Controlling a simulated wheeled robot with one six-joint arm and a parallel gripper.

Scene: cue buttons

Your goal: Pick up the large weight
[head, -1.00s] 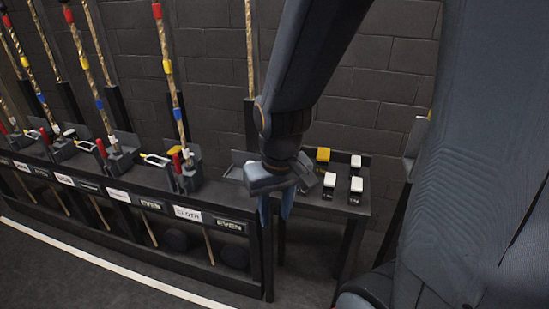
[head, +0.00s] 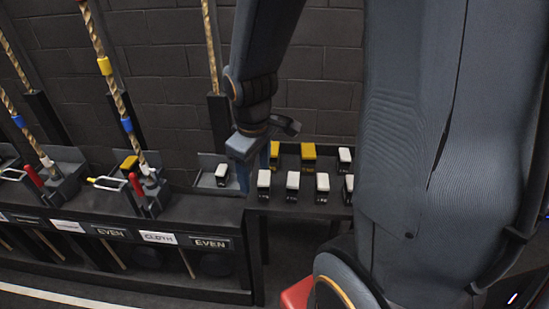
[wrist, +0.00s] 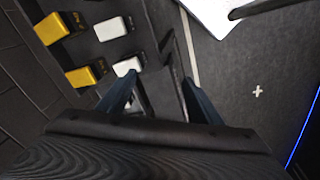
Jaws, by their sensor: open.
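Weights with black bodies and yellow or white tops stand on a small dark table (head: 300,212). A yellow-topped weight (head: 308,151) at the back looks larger than the white-topped weights, such as this one (head: 292,181). Another yellow top is partly hidden behind my gripper. In the wrist view, two yellow-topped weights (wrist: 52,28) and two white-topped weights (wrist: 112,29) show at upper left. My gripper (head: 254,172) is over the table's left end, its blue fingers apart and empty. In the wrist view the fingers (wrist: 160,82) point past the nearest white-topped weight.
A dark rack (head: 120,222) with labels, ropes and red handles runs along the left. A white-topped weight (head: 221,172) sits in a tray at its right end. A brick wall (head: 160,90) stands behind. A red object (head: 297,295) is at the bottom. My arm hides the table's right side.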

